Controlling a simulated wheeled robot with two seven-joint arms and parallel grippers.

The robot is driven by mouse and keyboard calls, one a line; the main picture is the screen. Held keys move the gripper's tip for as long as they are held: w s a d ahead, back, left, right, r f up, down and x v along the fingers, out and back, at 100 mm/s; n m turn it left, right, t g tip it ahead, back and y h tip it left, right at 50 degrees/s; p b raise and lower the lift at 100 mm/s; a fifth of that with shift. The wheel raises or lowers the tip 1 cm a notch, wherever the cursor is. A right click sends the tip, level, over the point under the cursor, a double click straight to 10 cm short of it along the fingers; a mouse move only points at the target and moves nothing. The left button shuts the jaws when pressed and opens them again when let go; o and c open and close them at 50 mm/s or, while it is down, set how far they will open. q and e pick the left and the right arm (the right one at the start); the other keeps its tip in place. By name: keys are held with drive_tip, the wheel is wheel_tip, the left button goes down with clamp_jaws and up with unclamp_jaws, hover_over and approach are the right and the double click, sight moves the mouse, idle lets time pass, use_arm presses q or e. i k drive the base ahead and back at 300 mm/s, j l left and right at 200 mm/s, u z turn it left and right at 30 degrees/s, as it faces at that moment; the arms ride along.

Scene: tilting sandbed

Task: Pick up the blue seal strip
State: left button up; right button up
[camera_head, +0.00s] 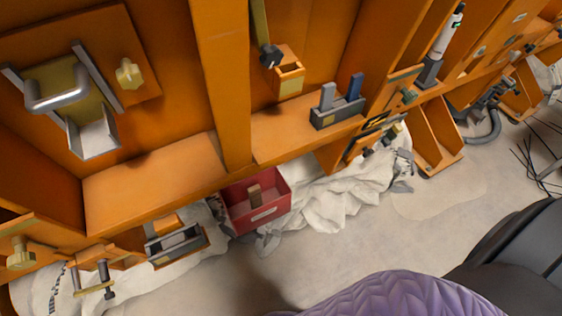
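The blue seal strip (355,86) stands upright in the right part of a dark grey holder (322,121) on the orange ledge, right of the picture's middle. A light grey strip (327,96) stands upright in the same holder, to the left of the blue one. The lower ends of both strips are hidden in the holder. Neither of my grippers is in view, and nothing is seen touching the blue strip.
An orange upright (226,80) stands left of the holder; a small orange box (289,80) is fixed behind it. A red bin (278,206) sits below on pale cloth (332,205). A white cylindrical tool (446,36) stands at right. The ledge's left part (150,185) is clear.

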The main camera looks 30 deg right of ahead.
sight(354, 90)
drive_tip(key=z, duration=1.4)
